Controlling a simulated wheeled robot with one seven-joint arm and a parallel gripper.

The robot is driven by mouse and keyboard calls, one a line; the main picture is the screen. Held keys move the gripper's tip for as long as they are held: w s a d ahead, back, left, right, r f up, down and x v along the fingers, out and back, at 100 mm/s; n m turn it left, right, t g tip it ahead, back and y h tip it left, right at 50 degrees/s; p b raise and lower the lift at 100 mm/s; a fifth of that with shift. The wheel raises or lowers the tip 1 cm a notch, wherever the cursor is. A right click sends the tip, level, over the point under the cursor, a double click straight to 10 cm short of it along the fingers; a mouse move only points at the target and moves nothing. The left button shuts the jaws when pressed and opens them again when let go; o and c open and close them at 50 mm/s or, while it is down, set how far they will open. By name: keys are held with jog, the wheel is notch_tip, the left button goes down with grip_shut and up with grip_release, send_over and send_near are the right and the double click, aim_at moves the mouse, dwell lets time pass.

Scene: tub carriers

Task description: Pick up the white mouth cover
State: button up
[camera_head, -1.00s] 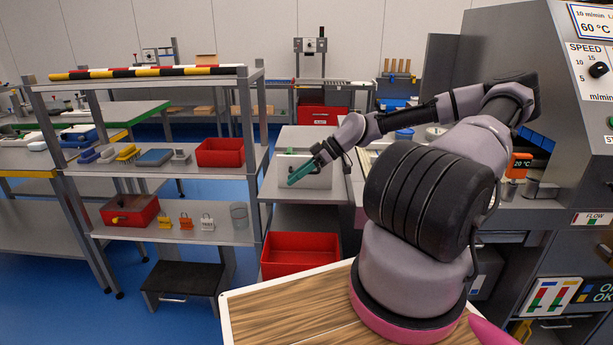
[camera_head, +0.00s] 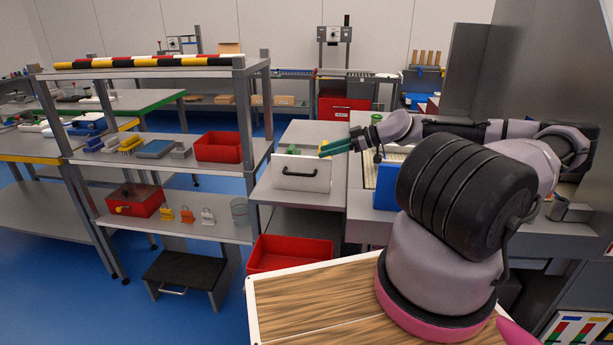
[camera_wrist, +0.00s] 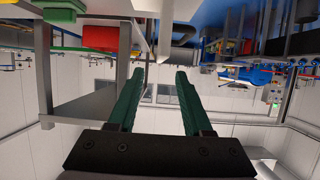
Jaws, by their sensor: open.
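A white panel with a black bar handle (camera_head: 302,173), which looks like the white mouth cover, stands upright on the grey bench in the head view. My gripper (camera_head: 323,151) has green fingers pointing left, at the panel's upper right corner in the picture. I cannot tell how far apart they are in depth. In the wrist view the gripper (camera_wrist: 160,72) is open, with nothing between its fingers.
A shelf rack (camera_head: 160,217) at left holds red bins, brushes and padlocks. An open red bin (camera_head: 290,253) sits below the bench. A blue item (camera_head: 385,188) stands just right of the panel. A small green object (camera_head: 292,149) is behind it. A black step (camera_head: 187,272) stands on the floor.

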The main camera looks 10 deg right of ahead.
aim_at(301, 157)
jog(key=x, duration=0.4)
jog(key=shift+f, duration=0.1)
jog(key=x, duration=0.5)
jog(key=shift+w+a, duration=0.1)
jog(key=shift+a, duration=0.15)
grip_shut()
dwell(1.0)
